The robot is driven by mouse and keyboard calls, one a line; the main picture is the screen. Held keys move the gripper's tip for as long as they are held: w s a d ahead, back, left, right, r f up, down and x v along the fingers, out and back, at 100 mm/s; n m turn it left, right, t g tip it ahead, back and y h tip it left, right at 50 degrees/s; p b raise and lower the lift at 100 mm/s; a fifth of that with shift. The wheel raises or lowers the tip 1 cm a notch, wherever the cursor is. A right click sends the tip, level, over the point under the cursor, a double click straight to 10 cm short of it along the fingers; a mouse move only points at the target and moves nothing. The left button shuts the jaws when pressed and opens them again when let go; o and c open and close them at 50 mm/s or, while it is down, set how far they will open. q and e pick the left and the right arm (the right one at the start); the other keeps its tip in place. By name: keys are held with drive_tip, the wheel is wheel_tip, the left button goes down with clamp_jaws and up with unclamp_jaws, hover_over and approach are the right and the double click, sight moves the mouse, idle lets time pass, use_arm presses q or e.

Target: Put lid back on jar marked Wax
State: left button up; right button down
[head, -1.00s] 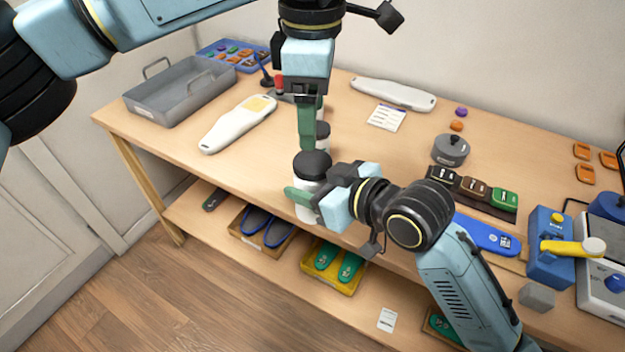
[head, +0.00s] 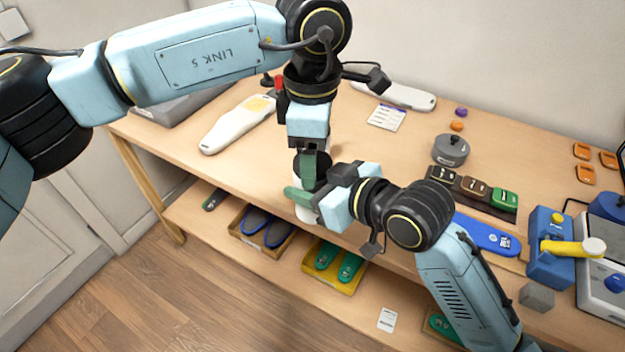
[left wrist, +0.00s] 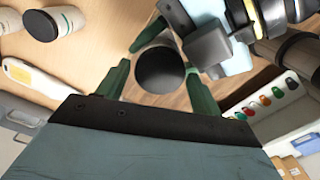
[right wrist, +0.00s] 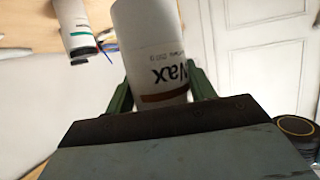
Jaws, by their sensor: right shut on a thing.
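The white jar marked Wax (right wrist: 158,50) is between the fingers of my right gripper (head: 308,200), which is shut on its body at the bench's front edge. The jar's lower body (head: 305,213) shows in the head view. A round black lid (left wrist: 160,70) sits on top of the jar, seen from above in the left wrist view; whether it is fully seated I cannot tell. My left gripper (head: 309,184) points down over the lid. Its green fingers stand on either side of the lid with gaps, so it is open. The jar's top is outside the right wrist view.
Other white jars with dark lids (left wrist: 40,25) stand nearby. A grey lidded pot (head: 450,150) and a blue press (head: 550,260) stand right. Shelf boxes hold insoles below.

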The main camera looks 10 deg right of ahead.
use_arm(q)
drive_tip(key=c, duration=0.8)
drive_tip(key=shift+m, duration=0.8)
drive_tip(key=o, duration=1.2)
drive_tip(key=shift+c, duration=0.2)
drive_tip(key=shift+r, duration=0.15)
wheel_tip(320, 180, up, 12)
